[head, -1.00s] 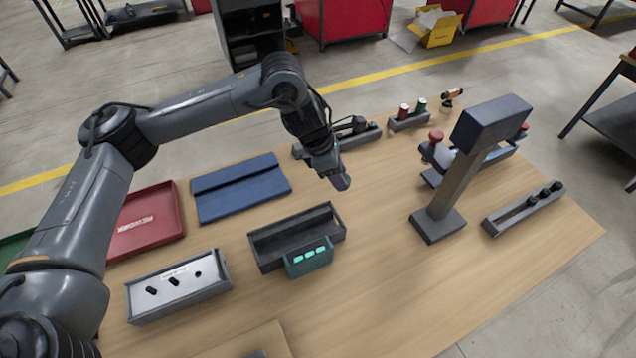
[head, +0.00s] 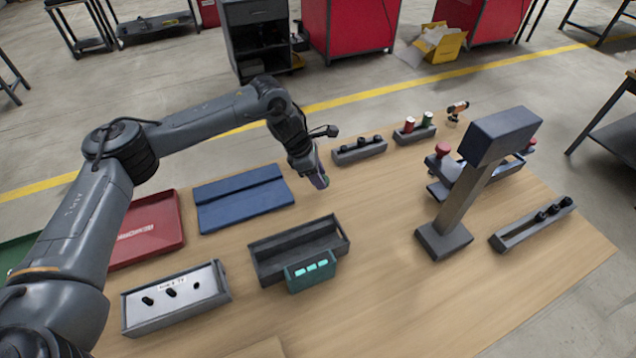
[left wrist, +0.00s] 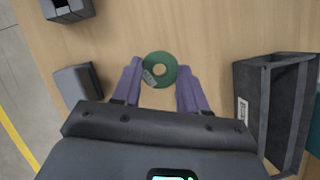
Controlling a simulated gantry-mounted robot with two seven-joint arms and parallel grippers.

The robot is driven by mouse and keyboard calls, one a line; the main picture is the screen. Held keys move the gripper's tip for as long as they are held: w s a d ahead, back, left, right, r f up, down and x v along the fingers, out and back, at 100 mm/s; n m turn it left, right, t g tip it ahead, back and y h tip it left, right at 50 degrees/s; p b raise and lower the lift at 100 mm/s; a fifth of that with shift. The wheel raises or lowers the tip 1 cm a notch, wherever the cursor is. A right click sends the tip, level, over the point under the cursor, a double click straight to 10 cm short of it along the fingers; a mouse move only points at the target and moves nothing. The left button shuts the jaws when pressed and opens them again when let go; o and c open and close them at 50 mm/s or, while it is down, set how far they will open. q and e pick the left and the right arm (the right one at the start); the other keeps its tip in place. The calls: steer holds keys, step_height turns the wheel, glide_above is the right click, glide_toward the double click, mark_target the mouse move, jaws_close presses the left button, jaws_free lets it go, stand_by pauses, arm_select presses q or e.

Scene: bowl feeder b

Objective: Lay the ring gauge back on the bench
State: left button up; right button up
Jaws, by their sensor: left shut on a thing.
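The ring gauge is a green ring with a small pale label (left wrist: 159,70), seen in the left wrist view between my purple fingertips. My left gripper (head: 319,178) is shut on it, and it also shows in the left wrist view (left wrist: 160,78). In the head view the gripper points down over the bench (head: 375,240), behind the dark open bin and right of the blue mat. The ring is too small to make out in the head view. The height of the ring over the wood is hard to tell. My right gripper is not in view.
The dark bin (head: 262,262) with a teal unit (head: 310,270) stands in front of the gripper. The blue mat (head: 240,198) lies left, a knobbed grey holder (head: 360,150) behind right. A grey post stand (head: 446,205) is at right. Bare wood lies between bin and stand.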

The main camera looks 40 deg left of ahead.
arm_select(q)
steer(key=shift+f, duration=1.65)
steer(key=o, duration=1.1)
steer(key=shift+f, duration=0.1)
steer(key=shift+c, duration=0.2)
steer(key=p+v, duration=0.1)
steer(key=v, duration=1.1)
steer(key=shift+r+p, duration=0.2)
steer(key=shift+p, duration=0.1)
